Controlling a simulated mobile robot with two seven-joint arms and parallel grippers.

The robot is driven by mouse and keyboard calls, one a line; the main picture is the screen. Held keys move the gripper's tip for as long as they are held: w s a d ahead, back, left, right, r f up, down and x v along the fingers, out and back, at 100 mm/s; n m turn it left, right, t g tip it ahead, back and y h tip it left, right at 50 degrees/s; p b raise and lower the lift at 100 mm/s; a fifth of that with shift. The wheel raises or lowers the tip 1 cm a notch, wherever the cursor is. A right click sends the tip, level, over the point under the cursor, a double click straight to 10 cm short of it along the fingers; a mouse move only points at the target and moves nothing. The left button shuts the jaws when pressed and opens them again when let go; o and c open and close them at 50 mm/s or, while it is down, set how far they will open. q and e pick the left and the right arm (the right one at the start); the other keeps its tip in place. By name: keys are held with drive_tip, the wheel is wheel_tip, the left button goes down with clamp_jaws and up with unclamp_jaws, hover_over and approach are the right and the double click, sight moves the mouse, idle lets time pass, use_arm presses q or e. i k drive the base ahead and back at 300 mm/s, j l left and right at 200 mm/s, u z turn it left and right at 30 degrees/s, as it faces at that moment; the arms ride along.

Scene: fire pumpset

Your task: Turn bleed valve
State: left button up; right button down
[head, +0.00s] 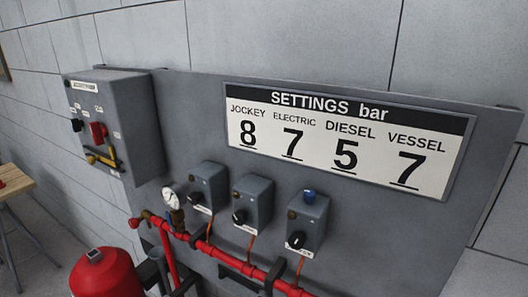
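A red pipe (228,259) runs along the lower part of the grey panel. At its left end is a small red knob or handle (134,223) beside a brass-coloured fitting (147,215). This may be the bleed valve, but I cannot tell for certain. A round white-faced gauge (171,199) stands just above the pipe there. Neither of my grippers shows in the head view.
Three grey switch boxes with black knobs, left (208,185), middle (253,203) and right (307,221), sit above the pipe. A control box (115,120) hangs at upper left. A settings sign (343,175) reads 8, 7, 5, 7. A red vessel (106,276) stands lower left, a wooden table (12,183) far left.

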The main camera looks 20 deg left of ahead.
sight(134, 223)
drive_tip(key=u, duration=1.6)
